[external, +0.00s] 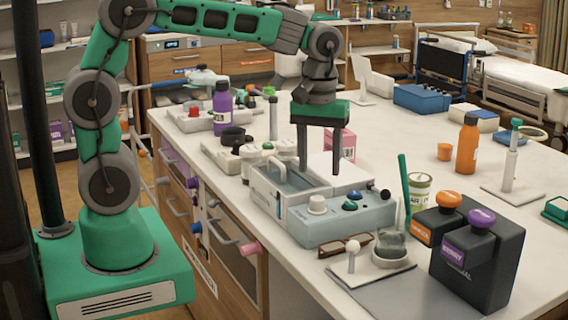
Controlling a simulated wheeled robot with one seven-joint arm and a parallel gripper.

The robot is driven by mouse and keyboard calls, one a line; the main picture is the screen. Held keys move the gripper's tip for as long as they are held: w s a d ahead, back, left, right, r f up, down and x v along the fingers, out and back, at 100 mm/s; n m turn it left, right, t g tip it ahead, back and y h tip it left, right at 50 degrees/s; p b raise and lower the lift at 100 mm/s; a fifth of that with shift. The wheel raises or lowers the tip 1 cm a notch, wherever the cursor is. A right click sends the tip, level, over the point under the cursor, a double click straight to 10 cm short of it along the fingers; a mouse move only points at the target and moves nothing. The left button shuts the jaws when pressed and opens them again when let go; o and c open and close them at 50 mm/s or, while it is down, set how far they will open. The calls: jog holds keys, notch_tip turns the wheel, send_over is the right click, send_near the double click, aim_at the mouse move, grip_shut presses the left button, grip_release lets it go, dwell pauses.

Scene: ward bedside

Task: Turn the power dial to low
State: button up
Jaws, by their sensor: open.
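A pale blue-grey device (345,222) with an open basin stands on the white counter. A small black knob (385,194) sits at the panel's right end. I cannot read any setting marks or which way the dial points. My gripper (319,172) points down over the device, behind the dial in this view. Its two fingers are apart with nothing seen between them. The fingers appear apart from the dial.
A black box with orange and purple knobs (476,262) stands to the right. A pink box (343,145) is behind my gripper. The counter's back middle is clear.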

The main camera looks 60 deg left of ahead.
aim_at(317, 197)
jog(key=shift+s+a+f, duration=0.1)
jog(key=shift+a+f, duration=0.1)
jog(key=shift+f, duration=0.05)
notch_tip(317, 197, down, 7)
jog(key=shift+f+p, duration=0.15)
jog(key=shift+p, duration=0.25)
jog(key=shift+c, duration=0.4)
grip_shut()
